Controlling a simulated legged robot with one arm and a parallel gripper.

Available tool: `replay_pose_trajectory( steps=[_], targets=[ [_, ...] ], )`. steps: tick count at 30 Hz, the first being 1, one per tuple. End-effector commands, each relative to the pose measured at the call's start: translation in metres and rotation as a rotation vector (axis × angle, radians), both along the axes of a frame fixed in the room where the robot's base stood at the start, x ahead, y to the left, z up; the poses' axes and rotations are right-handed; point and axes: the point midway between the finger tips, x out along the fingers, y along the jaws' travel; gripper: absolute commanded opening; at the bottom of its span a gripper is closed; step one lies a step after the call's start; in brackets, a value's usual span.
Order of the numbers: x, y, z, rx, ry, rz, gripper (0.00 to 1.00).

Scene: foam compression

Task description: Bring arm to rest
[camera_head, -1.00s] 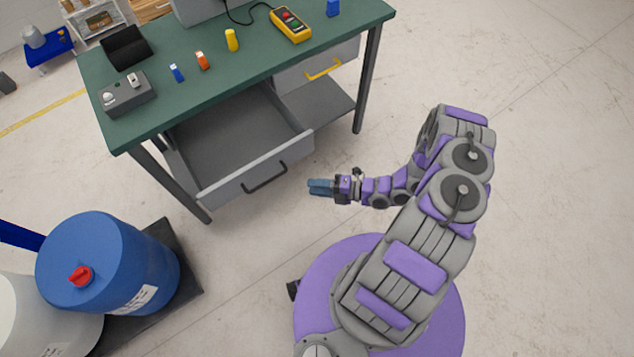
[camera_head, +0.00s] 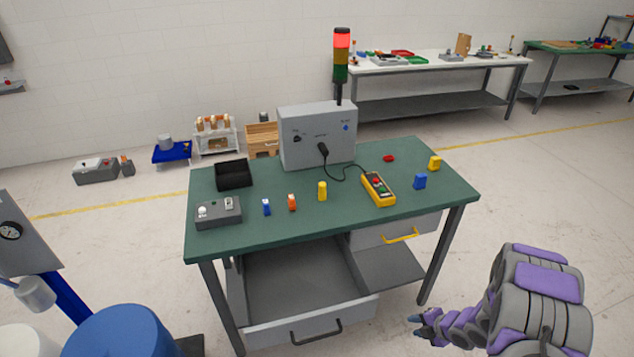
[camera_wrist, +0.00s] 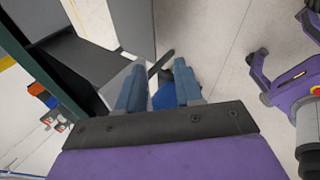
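My arm (camera_head: 538,300) is at the lower right of the head view, bent, with its purple and grey links beside the workbench. My gripper (camera_head: 416,326) points left, in front of the bench's right front leg and clear of the bench top. In the wrist view, its two blue-grey fingers (camera_wrist: 158,90) stand apart with a gap between them. Nothing is seen held in the gap; a blue round thing shows behind it. The green-topped workbench (camera_head: 335,211) has an open, empty lower drawer (camera_head: 300,285) to the left of my gripper.
A grey control box (camera_head: 305,150) with a red-lit signal tower (camera_head: 342,55) stands on the bench. A yellow pendant (camera_head: 380,192) and small coloured blocks lie there too. A blue drum (camera_head: 122,335) is at lower left. The floor right of the bench (camera_head: 560,200) is clear.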

Motion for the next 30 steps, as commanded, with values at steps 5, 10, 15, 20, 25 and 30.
replay_pose_trajectory(
  steps=[5,10,15,20,25,30],
  targets=[
    [0.019,-0.041,0.049,-0.139,0.07,-0.219,0.36],
    [0.021,-0.066,0.102,-0.224,0.119,-0.458,0.36],
    [0.011,-0.078,0.158,-0.266,0.149,-0.708,0.36],
    [-0.011,-0.074,0.207,-0.264,0.177,-0.943,0.36],
    [-0.045,-0.058,0.254,-0.225,0.21,-1.187,0.36],
    [-0.087,-0.028,0.291,-0.154,0.262,-1.412,0.36]
  ],
)
